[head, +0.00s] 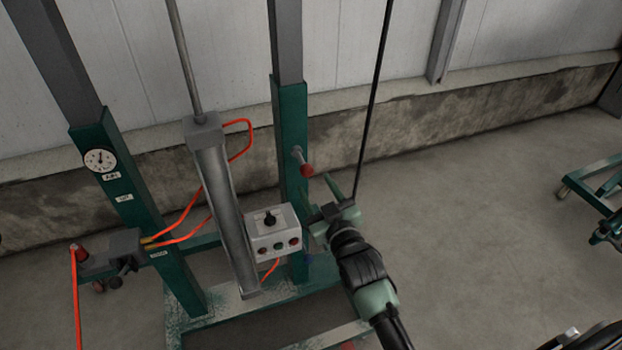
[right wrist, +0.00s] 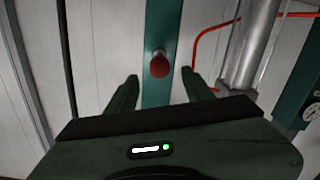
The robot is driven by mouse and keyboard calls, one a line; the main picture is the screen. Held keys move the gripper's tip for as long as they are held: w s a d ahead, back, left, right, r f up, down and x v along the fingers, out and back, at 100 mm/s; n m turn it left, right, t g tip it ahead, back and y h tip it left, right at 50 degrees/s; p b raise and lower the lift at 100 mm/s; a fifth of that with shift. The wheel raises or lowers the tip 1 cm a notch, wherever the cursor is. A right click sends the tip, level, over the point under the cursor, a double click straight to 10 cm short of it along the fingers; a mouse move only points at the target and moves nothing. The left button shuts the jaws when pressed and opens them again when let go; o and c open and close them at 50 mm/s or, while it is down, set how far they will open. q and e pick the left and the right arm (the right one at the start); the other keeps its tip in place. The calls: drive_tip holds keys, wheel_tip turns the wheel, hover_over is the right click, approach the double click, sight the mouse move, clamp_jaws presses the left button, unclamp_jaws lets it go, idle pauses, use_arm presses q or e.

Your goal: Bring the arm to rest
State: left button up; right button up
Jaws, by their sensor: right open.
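My right gripper (head: 319,197) is in the head view, at the end of my arm coming up from the bottom. It is open with nothing between its fingers. Its fingers point toward a red-knobbed lever (head: 307,170) on the green post (head: 291,130). In the right wrist view the red knob (right wrist: 160,65) appears straight ahead, between the two open fingertips (right wrist: 160,78). The knob seems a little beyond the tips; the exact gap is hard to tell. My left gripper is not in view.
A grey control box (head: 274,233) with a black switch and buttons is just left of my gripper. A metal cylinder (head: 226,205), orange hoses (head: 186,222) and a post with a gauge (head: 100,160) stand further left.

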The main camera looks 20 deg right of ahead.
drive_tip(key=shift+s, duration=0.5)
drive_tip(key=s+f+g, duration=0.3)
drive_tip(key=s+f, duration=0.2)
drive_tip(key=f, duration=0.7)
drive_tip(key=s+a+f+g, duration=0.1)
drive_tip(key=s+f+g, duration=0.3)
drive_tip(key=f, duration=0.8)
drive_tip(key=s+f+g, duration=0.1)
drive_tip(key=s+f, duration=0.5)
drive_tip(key=f, duration=0.6)
drive_tip(key=s+d+f+g, duration=0.1)
drive_tip(key=s+f+g, duration=0.2)
drive_tip(key=s+f, duration=0.3)
drive_tip(key=s+d+f+g, duration=0.2)
drive_tip(key=s+f, duration=0.4)
drive_tip(key=s, duration=1.1)
drive_tip(key=s+d+f+m+g, duration=0.1)
drive_tip(key=s+f+g, duration=0.3)
drive_tip(key=s+f, duration=0.3)
drive_tip(key=s, duration=0.5)
drive_tip(key=shift+d+h, duration=0.3)
drive_tip(key=shift+f, duration=0.1)
